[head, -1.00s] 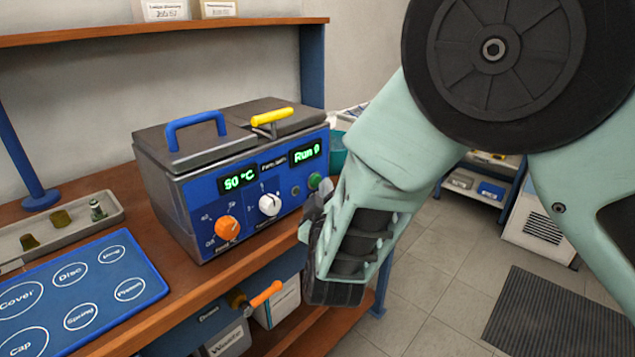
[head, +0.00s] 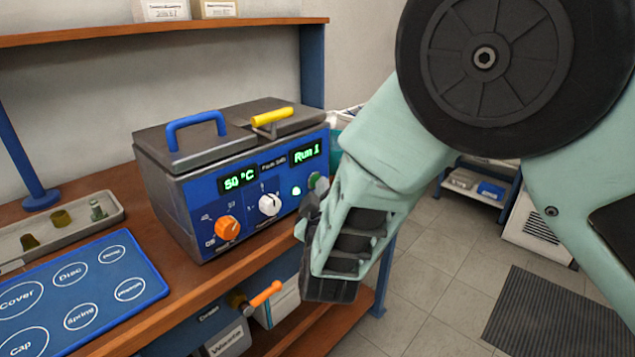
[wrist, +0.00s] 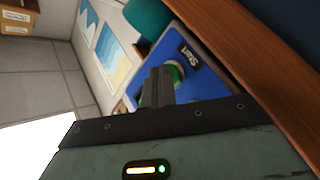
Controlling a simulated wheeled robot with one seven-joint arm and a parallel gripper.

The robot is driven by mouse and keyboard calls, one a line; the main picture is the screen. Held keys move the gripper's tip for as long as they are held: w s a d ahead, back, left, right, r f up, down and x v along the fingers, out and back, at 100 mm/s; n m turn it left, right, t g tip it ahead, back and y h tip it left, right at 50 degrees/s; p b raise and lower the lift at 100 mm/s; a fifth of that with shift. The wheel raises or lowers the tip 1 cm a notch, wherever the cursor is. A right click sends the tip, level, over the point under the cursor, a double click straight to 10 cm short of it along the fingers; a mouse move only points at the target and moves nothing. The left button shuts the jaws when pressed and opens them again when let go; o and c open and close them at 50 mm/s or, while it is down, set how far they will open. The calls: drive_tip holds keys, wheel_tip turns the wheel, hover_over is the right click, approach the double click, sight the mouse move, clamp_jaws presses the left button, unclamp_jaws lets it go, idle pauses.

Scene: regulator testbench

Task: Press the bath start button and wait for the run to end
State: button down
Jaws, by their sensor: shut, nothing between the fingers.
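The bath (head: 230,170) stands on the wooden bench, with a blue front panel and closed grey lids. Its displays read 50 °C (head: 238,179) and Run 1 (head: 305,153). A small indicator lamp (head: 296,190) is lit pale green. The green start button (head: 315,180) is at the panel's right end; in the wrist view it (wrist: 178,72) shows beside the word Start, partly hidden by my fingers. My gripper (head: 312,203) is shut and empty, its fingertips (wrist: 159,72) at or very near the button. I cannot tell whether they touch it.
An orange knob (head: 228,228) and a white knob (head: 269,205) are on the panel left of my gripper. A blue labelled mat (head: 100,312) and a grey tray (head: 75,220) lie at left. An orange-handled valve (head: 265,294) sticks out below the bench.

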idle(0.3)
drive_tip(key=shift+s+d, duration=0.55)
drive_tip(key=shift+d, duration=0.1)
drive_tip(key=shift+s+d, duration=0.8)
drive_tip(key=shift+d, duration=0.2)
drive_tip(key=shift+s+d, duration=0.75)
drive_tip(key=shift+d, duration=0.25)
drive_tip(key=s+d+r+m+g+y+p, duration=0.1)
drive_tip(key=s+d+r+g+p, duration=0.2)
drive_tip(key=s+g, duration=0.6)
drive_tip(key=s+d+r+m+g+y+p, duration=0.1)
drive_tip(key=s+r+m+g+p, duration=0.2)
drive_tip(key=s+g, duration=0.5)
drive_tip(key=s+d+r+g+h+p, duration=0.1)
drive_tip(key=s+d+r+h+p, duration=0.1)
drive_tip(key=s+d, duration=0.7)
drive_tip(key=shift+s+r+n+g+h+p, duration=0.15)
drive_tip(key=shift+s+n+g+h+p, duration=0.15)
drive_tip(key=shift+s+h, duration=0.65)
